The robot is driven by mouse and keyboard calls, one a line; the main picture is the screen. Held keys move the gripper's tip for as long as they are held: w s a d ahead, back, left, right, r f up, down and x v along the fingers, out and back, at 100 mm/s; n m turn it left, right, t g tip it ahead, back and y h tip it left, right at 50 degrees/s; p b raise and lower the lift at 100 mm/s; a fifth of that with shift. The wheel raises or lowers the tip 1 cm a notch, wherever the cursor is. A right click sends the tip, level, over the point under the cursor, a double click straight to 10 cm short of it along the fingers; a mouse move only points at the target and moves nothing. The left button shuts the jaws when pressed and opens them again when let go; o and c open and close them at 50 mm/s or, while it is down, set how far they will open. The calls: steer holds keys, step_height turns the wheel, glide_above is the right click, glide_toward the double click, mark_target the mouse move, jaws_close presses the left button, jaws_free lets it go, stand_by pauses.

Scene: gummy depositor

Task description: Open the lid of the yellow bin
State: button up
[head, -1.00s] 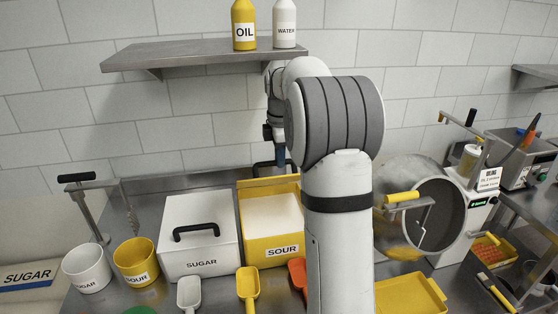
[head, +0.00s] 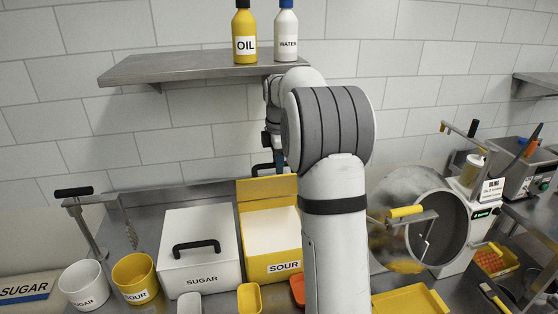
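The yellow bin (head: 285,267) labelled SOUR stands on the counter beside the white SUGAR bin. Its yellow lid (head: 262,188) stands raised at the back, leaving the white contents (head: 268,228) in view. A black handle shows near the lid's upper edge, partly hidden by my arm. My arm rises in front of the bin's right side and reaches toward the back wall. My gripper (head: 278,160) is small and dark above the raised lid, next to the handle. Its fingers are too small and covered to read, and I cannot tell whether it touches the handle.
The closed white SUGAR bin (head: 200,268) stands left of the yellow bin. White and yellow cups (head: 134,272) stand further left. A steel shelf (head: 190,66) with OIL and WATER bottles hangs above. A drum machine (head: 440,230) and yellow tray (head: 412,301) are on the right.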

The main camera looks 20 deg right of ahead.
steer(key=shift+o, duration=0.6)
steer(key=shift+w, duration=0.2)
steer(key=shift+o, duration=0.7)
steer(key=shift+s+r, duration=0.1)
steer(key=shift+s, duration=0.05)
steer(key=shift+s+r, duration=0.15)
